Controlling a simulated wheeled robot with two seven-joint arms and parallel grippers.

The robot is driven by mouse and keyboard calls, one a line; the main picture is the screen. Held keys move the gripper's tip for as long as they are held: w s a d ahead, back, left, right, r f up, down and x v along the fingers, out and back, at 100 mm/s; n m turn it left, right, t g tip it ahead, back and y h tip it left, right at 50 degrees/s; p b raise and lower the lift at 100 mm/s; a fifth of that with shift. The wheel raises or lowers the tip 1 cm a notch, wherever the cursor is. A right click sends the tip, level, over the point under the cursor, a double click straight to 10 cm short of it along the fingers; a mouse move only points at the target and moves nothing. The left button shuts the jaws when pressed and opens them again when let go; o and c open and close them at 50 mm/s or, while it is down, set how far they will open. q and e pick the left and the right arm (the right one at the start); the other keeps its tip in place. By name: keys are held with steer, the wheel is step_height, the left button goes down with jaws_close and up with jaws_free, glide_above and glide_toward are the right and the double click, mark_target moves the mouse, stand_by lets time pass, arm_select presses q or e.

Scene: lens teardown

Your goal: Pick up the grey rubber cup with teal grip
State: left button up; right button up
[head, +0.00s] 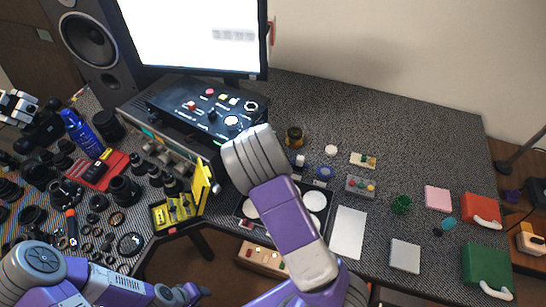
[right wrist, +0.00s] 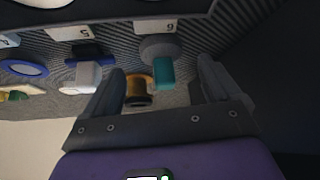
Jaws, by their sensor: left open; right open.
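The grey rubber cup (right wrist: 159,46) with its teal grip (right wrist: 164,73) shows in the right wrist view, beside the label 6. My right gripper (right wrist: 160,85) is open, and the teal grip appears between its fingertips. I see no contact, and cannot tell the remaining distance. In the head view my right arm covers the cup and the right gripper. My left gripper (head: 182,293) is low at the left in the head view, open and well away from the cup.
An amber and black jar (right wrist: 138,90) shows between the right fingers, close to the teal grip. A white knob (right wrist: 82,77) and a blue ring (right wrist: 24,68) lie to the left. A control box (head: 208,108) stands behind my right arm. Lens parts crowd the left side.

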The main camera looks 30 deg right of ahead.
steer(key=shift+w+d, duration=0.8)
steer(key=shift+w, duration=0.25)
steer(key=b+x, duration=0.2)
steer(key=x, duration=0.3)
steer(key=shift+w+d, duration=0.1)
steer(key=shift+w, duration=0.1)
steer(key=shift+c, duration=0.5)
steer(key=c, duration=1.3)
steer(key=shift+r, duration=0.15)
